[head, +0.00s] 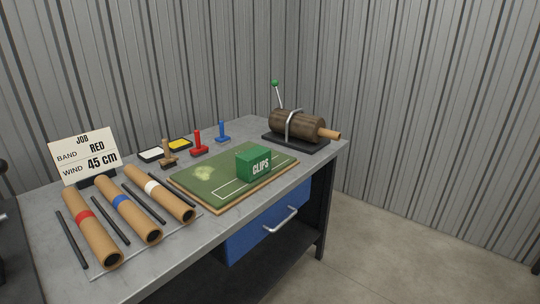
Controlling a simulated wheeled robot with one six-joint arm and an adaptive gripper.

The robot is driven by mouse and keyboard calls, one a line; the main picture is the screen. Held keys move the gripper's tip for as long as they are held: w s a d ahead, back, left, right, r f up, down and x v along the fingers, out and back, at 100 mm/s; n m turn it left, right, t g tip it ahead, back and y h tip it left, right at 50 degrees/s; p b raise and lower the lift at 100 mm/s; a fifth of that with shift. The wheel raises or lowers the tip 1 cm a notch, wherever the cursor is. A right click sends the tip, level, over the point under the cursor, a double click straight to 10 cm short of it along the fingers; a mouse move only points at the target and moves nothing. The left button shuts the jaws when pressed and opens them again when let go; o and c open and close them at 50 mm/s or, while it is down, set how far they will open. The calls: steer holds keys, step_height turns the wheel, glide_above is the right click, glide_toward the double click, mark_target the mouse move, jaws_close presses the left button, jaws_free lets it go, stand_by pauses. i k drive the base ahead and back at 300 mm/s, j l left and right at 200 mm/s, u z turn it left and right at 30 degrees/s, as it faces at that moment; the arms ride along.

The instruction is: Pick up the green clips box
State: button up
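The green clips box (253,163) is a small cube with the white word CLIPS on its front face. It sits on the right part of a green board with a wooden edge (220,206) on the grey workbench. No gripper is recognisable in the head view. A dark shape shows at the far left edge, and I cannot tell what it is.
Three cardboard rolls with red (92,227), blue (128,208) and white (160,193) bands lie front left between dark rods. Behind stand a job sign (85,155) and red (198,145) and blue (223,132) stamps. A roller device (297,127) stands back right.

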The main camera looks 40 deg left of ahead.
mark_target(251, 164)
steer(key=i+u, duration=0.3)
steer(key=i, duration=0.15)
steer(key=i+l+u, duration=0.35)
steer(key=i+u, duration=0.25)
steer(key=u, duration=0.2)
steer(key=i+l+u, duration=0.1)
steer(key=i+u, duration=0.15)
steer(key=u, duration=0.2)
steer(key=i+l+u, duration=0.2)
steer(key=u, duration=0.25)
steer(key=i+l+u, duration=0.25)
steer(key=u, duration=0.2)
steer(key=i+l+u, duration=0.25)
steer(key=l+u, duration=0.3)
